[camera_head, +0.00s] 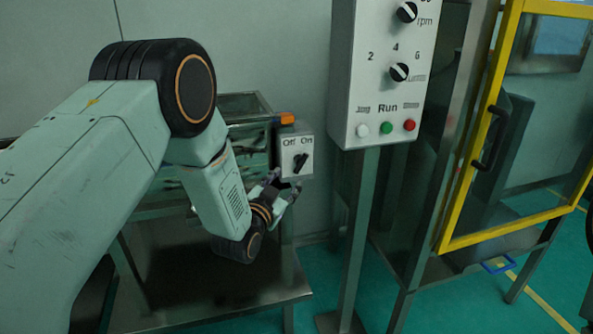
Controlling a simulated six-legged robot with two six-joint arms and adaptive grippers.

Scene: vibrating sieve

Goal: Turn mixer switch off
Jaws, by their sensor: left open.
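The mixer switch box (297,150) is a small grey box labelled "Off" and "On", at the middle of the view. Its black knob (300,163) appears tilted toward the "On" side. My left gripper (283,185) is open and empty just below and left of the knob, with its fingers pointing up toward the box. The fingertips look close to the lower edge of the box; I cannot tell if they touch it. My right gripper is not in view.
A grey control panel (378,100) with dials and "Run" buttons stands on a post to the right. A metal table (200,290) lies below my left arm. A yellow-framed door (448,205) stands at the right. An orange part (286,118) sits above the switch box.

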